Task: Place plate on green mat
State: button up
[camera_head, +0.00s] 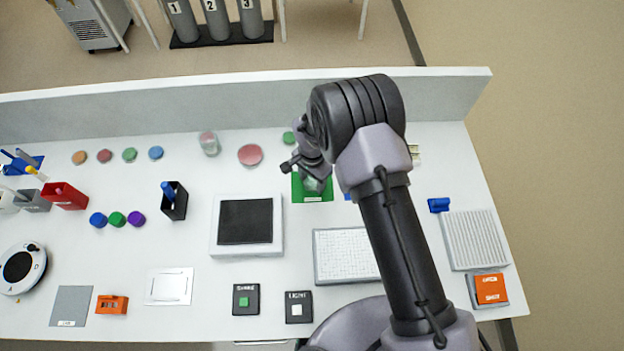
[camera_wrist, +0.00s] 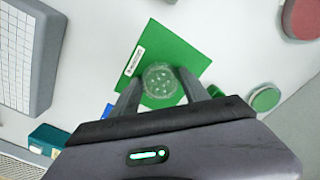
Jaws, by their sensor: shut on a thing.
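The plate (camera_wrist: 160,82) is a small round clear dish with pale spots, held between the fingers of my gripper (camera_wrist: 159,92) in the wrist view. My gripper is shut on it. The green mat (camera_wrist: 178,45) is a green square with a white label, directly behind the plate in that view. In the head view the green mat (camera_head: 313,197) lies mid-table, with my gripper (camera_head: 308,174) over it and my arm partly in front. Whether the plate touches the mat or hangs just above it, I cannot tell.
A white gridded block (camera_head: 340,256) and a black-topped square device (camera_head: 246,221) lie nearer. A low wall (camera_head: 200,107) closes the table's back.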

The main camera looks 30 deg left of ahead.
jog(key=shift+f, duration=0.15)
jog(key=o, duration=1.5)
jog(key=shift+c, duration=0.2)
